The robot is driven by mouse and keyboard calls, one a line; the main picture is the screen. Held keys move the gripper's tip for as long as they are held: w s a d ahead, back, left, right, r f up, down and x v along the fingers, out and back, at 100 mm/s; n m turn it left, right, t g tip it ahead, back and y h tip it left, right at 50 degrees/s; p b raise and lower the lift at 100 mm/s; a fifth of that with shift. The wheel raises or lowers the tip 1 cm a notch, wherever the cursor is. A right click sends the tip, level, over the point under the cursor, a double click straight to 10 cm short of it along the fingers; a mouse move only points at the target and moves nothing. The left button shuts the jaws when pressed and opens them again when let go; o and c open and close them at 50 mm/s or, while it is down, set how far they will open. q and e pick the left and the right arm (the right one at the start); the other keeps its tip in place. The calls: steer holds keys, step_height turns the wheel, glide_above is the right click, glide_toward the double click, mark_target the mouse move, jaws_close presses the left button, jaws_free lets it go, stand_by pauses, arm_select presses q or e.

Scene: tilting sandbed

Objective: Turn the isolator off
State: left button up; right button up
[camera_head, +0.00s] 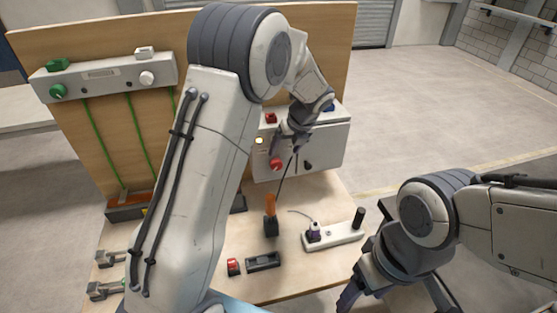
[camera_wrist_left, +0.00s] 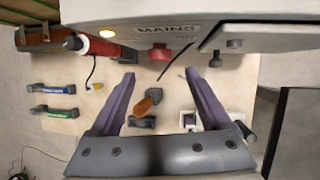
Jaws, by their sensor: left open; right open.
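The isolator is probably the red knob (camera_head: 276,164) on the front of a pale grey box (camera_head: 333,150). In the left wrist view the box carries the word MAINS, and the red knob (camera_wrist_left: 159,53) shows below it. An amber lamp (camera_head: 259,140) on the box is lit. My left gripper (camera_head: 287,142) is in front of the box, close to the knob and apart from it. In the left wrist view its two purple fingers (camera_wrist_left: 158,78) are spread and empty, with the knob beyond the gap. My right gripper (camera_head: 385,292) is open and empty at the lower right.
An orange-handled tool (camera_head: 270,206) stands in a black holder on the wooden bench. A white power strip (camera_head: 334,236), a red padlock-like item (camera_head: 233,267) and a dark tray (camera_head: 263,261) lie nearby. A second panel (camera_head: 105,77) with green and white knobs is at left.

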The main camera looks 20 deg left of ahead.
mark_target(278, 163)
arm_select(q)
steer(key=p+x, duration=0.1)
steer(key=x, duration=0.7)
steer(key=shift+a+f, duration=0.1)
steer(key=shift+f, duration=0.3)
jaws_close()
